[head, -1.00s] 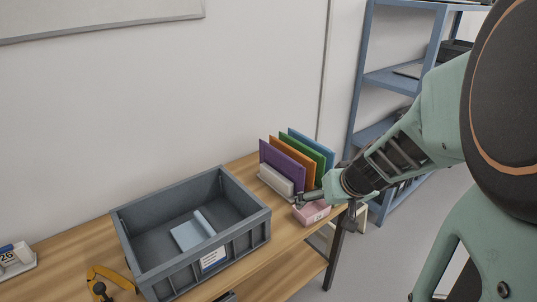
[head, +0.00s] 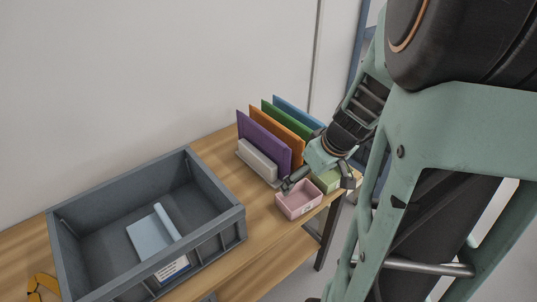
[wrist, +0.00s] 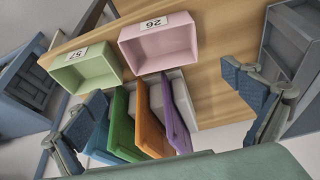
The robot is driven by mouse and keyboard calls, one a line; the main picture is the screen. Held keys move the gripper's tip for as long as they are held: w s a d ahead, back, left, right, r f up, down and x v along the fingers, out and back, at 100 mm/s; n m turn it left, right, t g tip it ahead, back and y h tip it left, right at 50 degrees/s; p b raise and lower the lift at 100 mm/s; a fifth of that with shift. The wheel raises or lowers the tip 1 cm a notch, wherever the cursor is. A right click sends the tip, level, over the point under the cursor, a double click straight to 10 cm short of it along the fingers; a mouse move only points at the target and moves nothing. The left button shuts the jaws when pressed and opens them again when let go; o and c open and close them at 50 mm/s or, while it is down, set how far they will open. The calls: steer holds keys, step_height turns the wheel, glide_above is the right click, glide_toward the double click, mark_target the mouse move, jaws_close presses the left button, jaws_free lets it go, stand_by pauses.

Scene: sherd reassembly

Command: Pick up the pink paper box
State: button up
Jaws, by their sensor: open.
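The pink paper box (head: 298,205) is a small open-topped tray near the front edge of the wooden table, in front of the colored folders. In the wrist view the pink box (wrist: 158,48) is at upper middle, looks empty and bears a label reading 26, seen upside down. My gripper (head: 318,183) is open above and behind the pink box, with one finger close to its back rim in the head view.
A green box (wrist: 85,72) labelled 57 stands beside the pink one, partly behind my gripper in the head view (head: 328,182). Upright purple, orange, green and blue folders (head: 262,140) stand behind. A grey crate (head: 215,222) holding a pale blue item is at left.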

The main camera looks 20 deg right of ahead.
mark_target(292, 196)
steer(key=b+x, duration=0.2)
steer(key=x, duration=0.8)
steer(key=shift+a+f, duration=0.2)
steer(key=shift+f, duration=0.15)
steer(key=shift+s, duration=0.1)
steer(key=c, duration=1.1)
steer(key=shift+r, duration=0.1)
